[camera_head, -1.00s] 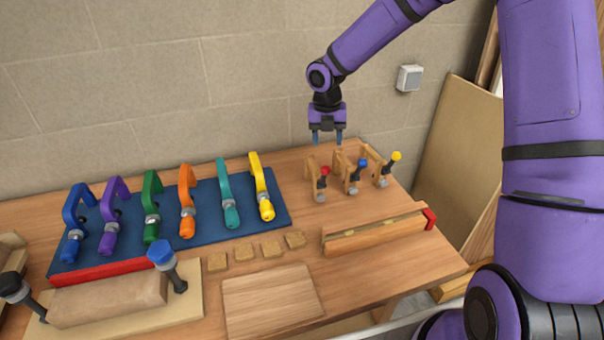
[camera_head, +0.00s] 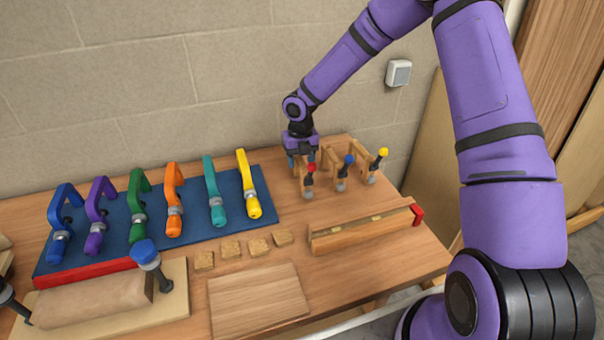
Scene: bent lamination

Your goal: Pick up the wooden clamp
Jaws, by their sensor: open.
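Three wooden clamps stand in a row at the back right of the bench. One has a red knob (camera_head: 308,182), one a blue knob (camera_head: 341,177) and one a yellow knob (camera_head: 373,168). My gripper (camera_head: 302,162) points down with open jaws at the top of the red-knobbed clamp. One blue finger shows left of that clamp's wooden top and the other is partly hidden near its right side. I cannot tell whether the fingers touch the wood.
A blue mat (camera_head: 118,250) with several coloured C-clamps lies to the left. A long wooden piece with a red end (camera_head: 365,229) lies in front of the wooden clamps. Several small wood blocks (camera_head: 231,249) and a flat board (camera_head: 258,303) lie nearer. The wall is close behind.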

